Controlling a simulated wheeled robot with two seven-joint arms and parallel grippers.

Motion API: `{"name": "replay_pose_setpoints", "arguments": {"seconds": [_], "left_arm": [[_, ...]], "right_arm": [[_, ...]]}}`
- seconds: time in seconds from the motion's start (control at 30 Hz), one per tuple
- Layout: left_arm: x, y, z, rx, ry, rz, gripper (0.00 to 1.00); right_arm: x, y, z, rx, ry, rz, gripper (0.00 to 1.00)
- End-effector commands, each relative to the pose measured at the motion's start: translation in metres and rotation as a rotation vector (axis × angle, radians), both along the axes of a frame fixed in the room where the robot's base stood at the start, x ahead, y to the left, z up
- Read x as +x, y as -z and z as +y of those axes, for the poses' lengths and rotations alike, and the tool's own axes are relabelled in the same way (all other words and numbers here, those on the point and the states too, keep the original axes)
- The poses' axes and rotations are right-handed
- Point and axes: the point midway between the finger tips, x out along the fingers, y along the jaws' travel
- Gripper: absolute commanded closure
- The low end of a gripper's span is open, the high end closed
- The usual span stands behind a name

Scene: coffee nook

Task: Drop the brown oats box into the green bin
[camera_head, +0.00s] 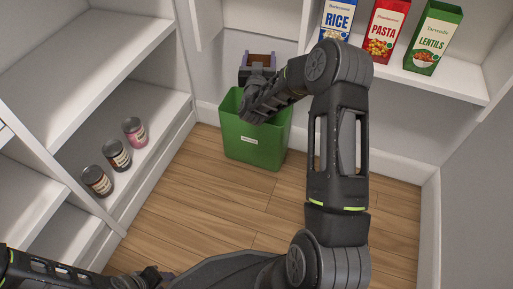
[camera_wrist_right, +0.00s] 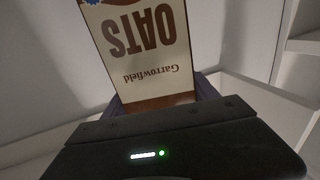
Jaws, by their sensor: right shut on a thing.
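My right gripper (camera_head: 257,71) is shut on the brown oats box (camera_head: 262,59); purple-grey fingers sit around it. In the right wrist view the oats box (camera_wrist_right: 145,45) fills the upper middle, with its cream front and upside-down lettering. The green bin (camera_head: 255,151) stands on the floor against the back wall. My right arm reaches over it, and the box shows just beyond its back rim in the picture. The box's height above the bin is hard to judge. My left arm (camera_head: 148,276) is at the bottom left; its fingers cannot be made out.
A shelf (camera_head: 455,80) at upper right holds a blue rice box (camera_head: 337,20), a red pasta box (camera_head: 385,30) and a green lentils box (camera_head: 432,40). The wooden floor (camera_head: 200,205) in front of the bin is clear.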

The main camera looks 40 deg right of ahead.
Motion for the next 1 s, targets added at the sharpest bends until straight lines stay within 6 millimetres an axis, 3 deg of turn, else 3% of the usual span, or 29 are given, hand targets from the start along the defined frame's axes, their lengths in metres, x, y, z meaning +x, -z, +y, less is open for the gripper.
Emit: {"name": "replay_pose_setpoints", "arguments": {"seconds": [0.07,0.57,1.0], "left_arm": [[0.001,0.010,0.000,0.000,-0.002,-0.002,0.64],[0.001,0.012,0.001,0.001,-0.002,-0.003,0.64],[0.006,0.039,0.002,-0.004,-0.005,-0.006,0.64]], "right_arm": [[-0.001,0.010,-0.007,0.001,0.015,-0.002,1.00],[-0.001,0.013,-0.010,0.002,0.021,-0.001,1.00],[-0.001,0.059,-0.010,0.003,0.022,0.000,1.00]]}}
